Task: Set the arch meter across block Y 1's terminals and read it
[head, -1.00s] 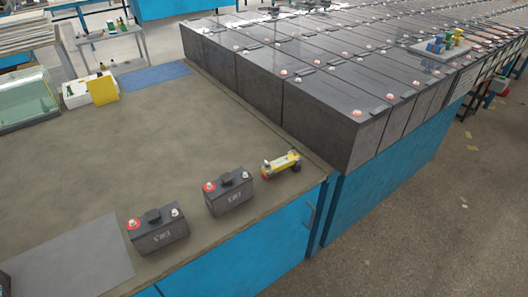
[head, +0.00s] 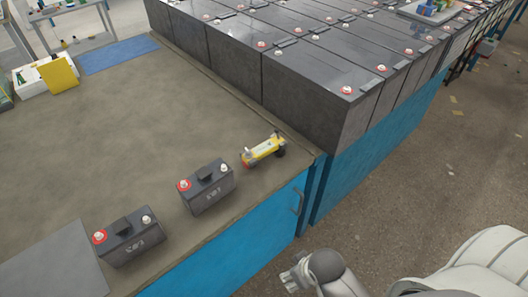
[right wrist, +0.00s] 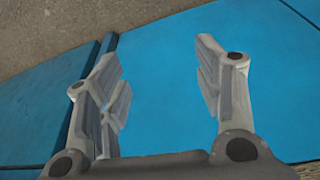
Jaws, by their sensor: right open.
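The yellow arch meter (head: 264,149) lies near the front right corner of the bench. Two small dark batteries, a nearer one (head: 130,239) and one beside the meter (head: 207,187), stand along the bench's front edge, each with a red-ringed and a pale terminal. Large dark battery blocks (head: 330,100) stand in rows behind. No label I can read marks block Y 1. My right gripper (head: 291,277) is low in front of the blue cabinet, apart from the meter. The right wrist view shows its fingers (right wrist: 165,80) spread and empty. My left gripper is out of view.
The brown bench top (head: 130,140) is mostly clear. A grey mat (head: 55,262) lies at its near left, a blue mat (head: 118,55) at the back. A white bin (head: 40,80) with a yellow card stands far left. Open floor (head: 430,190) lies at right.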

